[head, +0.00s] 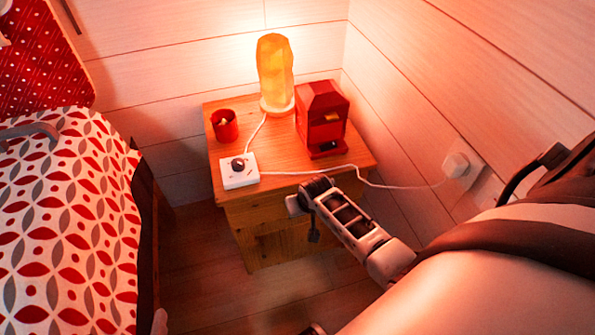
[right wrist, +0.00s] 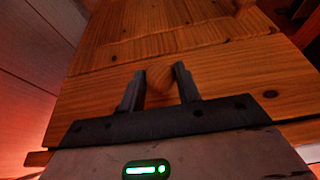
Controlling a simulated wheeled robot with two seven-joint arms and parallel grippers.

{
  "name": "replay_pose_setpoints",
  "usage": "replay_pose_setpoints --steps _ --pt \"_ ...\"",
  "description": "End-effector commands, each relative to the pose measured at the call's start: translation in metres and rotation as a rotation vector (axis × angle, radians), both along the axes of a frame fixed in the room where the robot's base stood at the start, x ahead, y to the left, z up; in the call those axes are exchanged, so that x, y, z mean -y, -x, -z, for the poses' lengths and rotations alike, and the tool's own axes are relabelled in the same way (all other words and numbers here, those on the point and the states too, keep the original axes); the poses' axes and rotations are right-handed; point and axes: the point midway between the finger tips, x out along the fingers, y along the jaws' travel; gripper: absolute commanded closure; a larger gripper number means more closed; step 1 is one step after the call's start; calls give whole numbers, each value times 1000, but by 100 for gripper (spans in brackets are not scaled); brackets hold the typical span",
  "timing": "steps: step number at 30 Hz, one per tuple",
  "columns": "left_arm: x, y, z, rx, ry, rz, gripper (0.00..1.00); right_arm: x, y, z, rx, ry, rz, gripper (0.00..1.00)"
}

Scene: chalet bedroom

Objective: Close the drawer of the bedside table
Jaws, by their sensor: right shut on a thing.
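The wooden bedside table (head: 222,180) stands in the corner beside the bed. My right gripper (head: 303,197) is at the front of the table, just below the top's front edge.
On the tabletop are a lit lamp (head: 275,75), a red machine (head: 321,120), a red cup (head: 224,125) and a white switch box (head: 239,171). A white cord (head: 400,186) runs to the wall socket (head: 460,165). The bed (head: 65,220) stands at the left.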

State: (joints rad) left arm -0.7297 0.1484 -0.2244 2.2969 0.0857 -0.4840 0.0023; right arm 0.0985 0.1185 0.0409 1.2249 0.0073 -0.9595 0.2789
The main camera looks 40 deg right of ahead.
Motion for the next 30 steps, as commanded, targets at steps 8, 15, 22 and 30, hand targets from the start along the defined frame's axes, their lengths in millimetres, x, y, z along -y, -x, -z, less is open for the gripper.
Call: replay_pose_setpoints --steps 8,15,22,30 --pt "0 -2 0 4 -1 0 0 3 -5 -3 18 1 3 100" --pt "0 -2 -1 7 -1 0 0 2 -4 -2 14 0 2 45" --pt "-1 -2 -6 6 -1 -1 0 0 -1 -9 13 0 2 45" --pt "-1 -1 -22 -16 0 -4 0 -6 18 -61 14 0 2 45"
